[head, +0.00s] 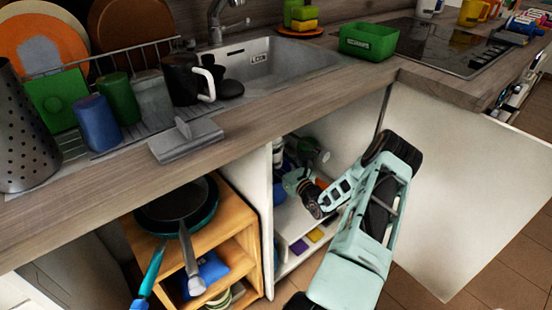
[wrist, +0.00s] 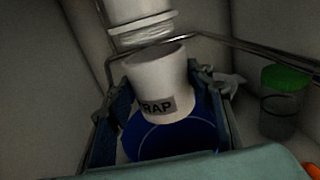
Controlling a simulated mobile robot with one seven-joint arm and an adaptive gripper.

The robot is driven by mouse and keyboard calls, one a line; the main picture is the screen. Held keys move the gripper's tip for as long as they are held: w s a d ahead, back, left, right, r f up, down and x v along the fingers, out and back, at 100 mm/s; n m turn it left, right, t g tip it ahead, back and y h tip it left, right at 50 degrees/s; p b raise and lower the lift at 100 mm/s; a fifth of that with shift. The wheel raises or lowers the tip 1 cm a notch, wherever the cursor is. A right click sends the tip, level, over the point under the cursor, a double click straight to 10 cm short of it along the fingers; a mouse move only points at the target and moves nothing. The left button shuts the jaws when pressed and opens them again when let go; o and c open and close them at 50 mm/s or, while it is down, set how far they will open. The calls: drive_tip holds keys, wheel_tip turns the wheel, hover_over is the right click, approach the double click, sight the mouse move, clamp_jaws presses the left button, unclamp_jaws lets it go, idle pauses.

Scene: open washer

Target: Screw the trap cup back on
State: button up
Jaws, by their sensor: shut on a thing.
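The white trap cup (wrist: 155,85), with a label reading "RAP" in part, is between the fingers of my gripper (wrist: 163,88) in the wrist view. My gripper is shut on it. The cup's open mouth faces up and it looks slightly tilted. A white drain pipe (wrist: 140,22) with a threaded lower end is just above and a little left of the cup's mouth. The two look apart, with a narrow gap. In the head view my gripper (head: 305,190) reaches into the open cabinet under the sink, and I cannot make out the cup there.
A blue container (wrist: 175,140) is below the cup. A thin metal pipe (wrist: 225,42) runs behind. A green-lidded jar (wrist: 285,100) stands at right. The cabinet's side wall (head: 265,200) and open white door (head: 460,190) flank my arm. The counter edge (head: 260,120) is above.

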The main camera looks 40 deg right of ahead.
drive_tip(key=shift+r+p, duration=1.35)
drive_tip(key=shift+r, duration=0.25)
drive_tip(key=o, duration=1.5)
